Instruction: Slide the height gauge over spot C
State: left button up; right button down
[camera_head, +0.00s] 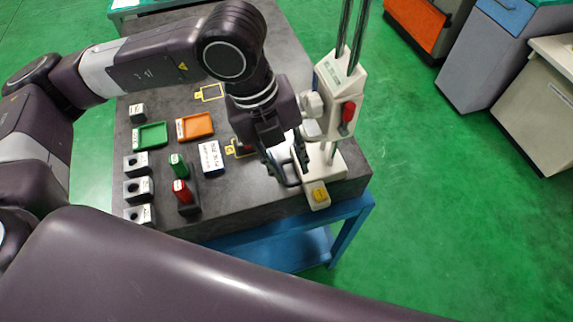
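The height gauge (340,93) stands upright at the right edge of the dark stone table, with a white base (325,170), two metal columns and a white slider with a red knob. My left gripper (294,170) points down just left of the columns, over the near part of the base. Its fingers are apart, with white gauge base showing between them; contact is unclear. Yellow outlined spots lie left of the gauge: one at the back (210,92) and one (238,149) partly hidden by my gripper. Their letters are too small to read. My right gripper is out of view.
On the stone table (220,213) stand a green tray (150,136), an orange tray (195,126), a white labelled box (211,158), green and red labelled pieces, and several grey blocks at left. A yellow piece (320,194) sits at the base's near end.

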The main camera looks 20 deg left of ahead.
pick_arm(q)
jog(key=shift+n+t+y, duration=0.4)
jog(key=shift+n+y, duration=0.1)
jog(key=shift+y, duration=0.2)
jog(key=f, duration=0.2)
jog(key=w+a+f+p, duration=0.1)
jog(key=f, duration=0.2)
jog(key=w+a+f, duration=0.1)
jog(key=f, duration=0.2)
jog(key=shift+w+p, duration=0.25)
jog(key=shift+p, duration=0.15)
jog(key=shift+r, duration=0.1)
jog(key=shift+c, duration=0.3)
grip_shut()
